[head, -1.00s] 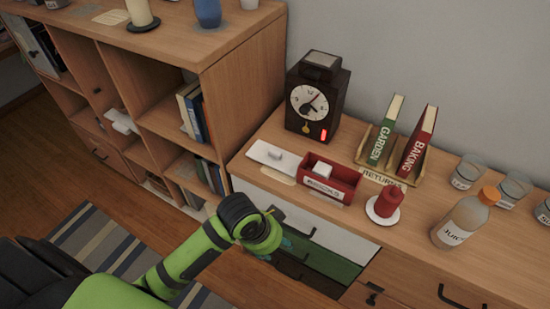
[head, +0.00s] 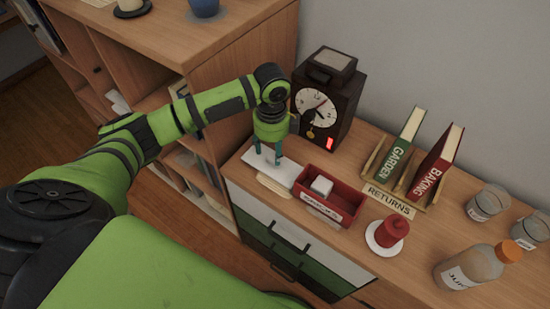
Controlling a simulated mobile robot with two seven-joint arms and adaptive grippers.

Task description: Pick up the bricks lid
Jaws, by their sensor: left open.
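The bricks lid (head: 287,172) is a flat white panel lying on the wooden cabinet top, left of the red bricks box (head: 345,208). The box is open at the top and shows a white block (head: 321,186) inside. My left gripper (head: 268,157) points down over the lid, with its two teal fingers open and apart. Its fingers and body hide the lid's small raised handle. I cannot tell whether the fingertips touch the lid. My right gripper is not in view.
A dark clock (head: 322,105) stands close behind my left gripper. A returns rack (head: 390,200) with two books, a red candle (head: 391,231) on a white saucer, a bottle (head: 468,268) and glass jars fill the right side. A taller shelf (head: 225,70) stands left.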

